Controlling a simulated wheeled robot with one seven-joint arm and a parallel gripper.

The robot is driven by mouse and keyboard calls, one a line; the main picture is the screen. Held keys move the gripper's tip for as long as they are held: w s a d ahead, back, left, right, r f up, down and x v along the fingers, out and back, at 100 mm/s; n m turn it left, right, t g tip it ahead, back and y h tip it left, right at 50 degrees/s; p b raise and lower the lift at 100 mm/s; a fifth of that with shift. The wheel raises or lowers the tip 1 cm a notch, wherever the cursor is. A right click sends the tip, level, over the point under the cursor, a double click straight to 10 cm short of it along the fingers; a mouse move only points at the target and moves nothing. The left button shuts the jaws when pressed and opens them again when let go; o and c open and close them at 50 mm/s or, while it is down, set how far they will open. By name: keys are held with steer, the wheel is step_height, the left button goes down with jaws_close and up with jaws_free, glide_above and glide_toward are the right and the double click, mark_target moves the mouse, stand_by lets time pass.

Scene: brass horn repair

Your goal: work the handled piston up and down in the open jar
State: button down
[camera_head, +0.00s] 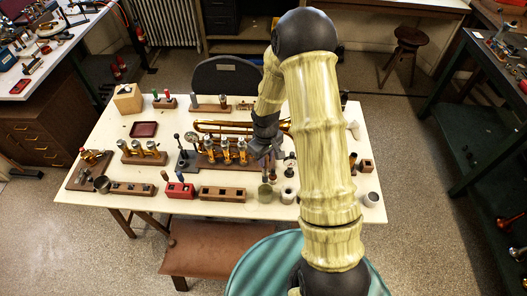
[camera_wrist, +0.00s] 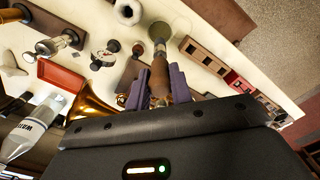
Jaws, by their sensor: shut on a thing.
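My gripper (camera_head: 266,160) is over the front middle of the cream table in the head view. In the wrist view its purple fingers (camera_wrist: 158,88) are shut on the brown handle of the piston (camera_wrist: 158,72). The piston's far end points at the small greenish open jar (camera_wrist: 160,31). The jar stands near the table's front edge in the head view (camera_head: 265,194), just below my gripper. The piston seems to reach the jar's mouth; I cannot tell how deep it sits inside.
A white ring-shaped piece (camera_head: 288,195) stands close right of the jar. A wooden block with holes (camera_head: 222,194) and a red box (camera_head: 180,190) lie to the left. Brass valves (camera_head: 225,150) and a brass horn (camera_head: 215,127) lie behind. Table space around the jar is tight.

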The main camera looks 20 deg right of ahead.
mark_target(266, 171)
steer(key=shift+s+r, duration=0.1)
steer(key=shift+s, duration=0.05)
steer(key=shift+f+b, duration=1.45)
steer(key=shift+f, duration=0.6)
stand_by(0.5)
steer(key=shift+f+b, duration=3.25)
steer(key=shift+f, duration=1.15)
steer(key=shift+d+r+p, duration=0.1)
steer(key=shift+r+p, duration=1.25)
steer(key=shift+r, duration=0.55)
